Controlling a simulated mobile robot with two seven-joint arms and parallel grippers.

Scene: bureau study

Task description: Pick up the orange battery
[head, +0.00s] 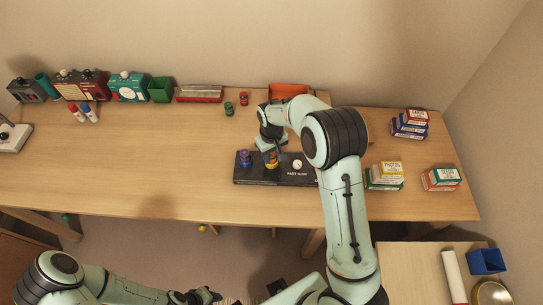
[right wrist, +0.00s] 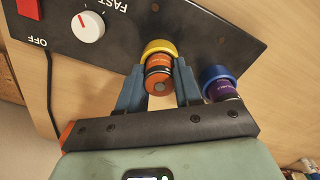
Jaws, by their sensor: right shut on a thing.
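The orange battery (right wrist: 158,68) is between the two blue-grey fingers of my right gripper (right wrist: 159,82), which is shut on it. A yellow ring (right wrist: 158,47) is around its far end, at the black charger panel (right wrist: 115,40). I cannot tell whether the battery still sits in the ring's socket. In the head view the orange battery (head: 272,163) shows under my right gripper (head: 270,152) at the panel (head: 300,181). My left gripper (head: 205,296) is low in the head view, away from the desk; its jaws are unclear.
A purple battery (right wrist: 220,88) with a blue ring stands close beside the right finger. The panel has a white dial (right wrist: 88,27) and a red switch (right wrist: 28,8). Green (head: 229,107) and red (head: 244,98) batteries stand behind. Stacked boxes (head: 385,174) are to the right.

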